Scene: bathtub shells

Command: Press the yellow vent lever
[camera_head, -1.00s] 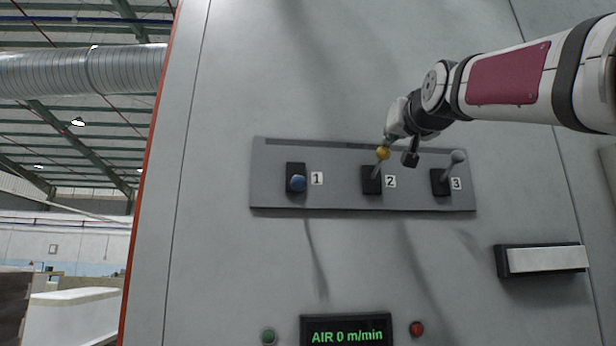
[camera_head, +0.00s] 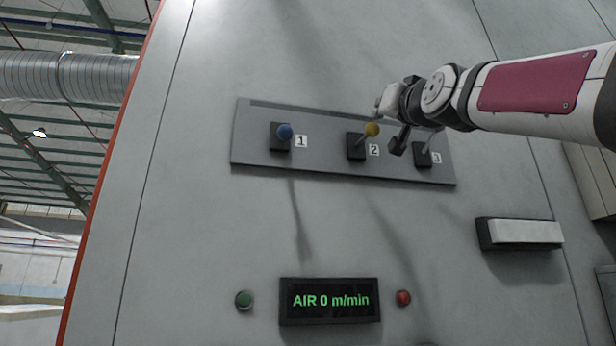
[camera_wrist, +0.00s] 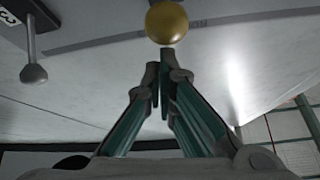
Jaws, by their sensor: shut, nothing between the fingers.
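The yellow ball-ended vent lever (camera_head: 372,129) stands in slot 2 of the grey panel, angled up and to the right. In the wrist view its yellow ball (camera_wrist: 167,22) sits just beyond the fingertips. My gripper (camera_head: 378,108) is just above the ball in the head view, largely hidden behind the wrist. In the wrist view the gripper (camera_wrist: 159,72) has its two green fingers together, empty. I cannot tell whether a fingertip touches the ball.
A blue-knobbed lever (camera_head: 284,131) is in slot 1. A display (camera_head: 330,301) reads AIR 0 m/min, between green (camera_head: 244,300) and red (camera_head: 404,298) buttons.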

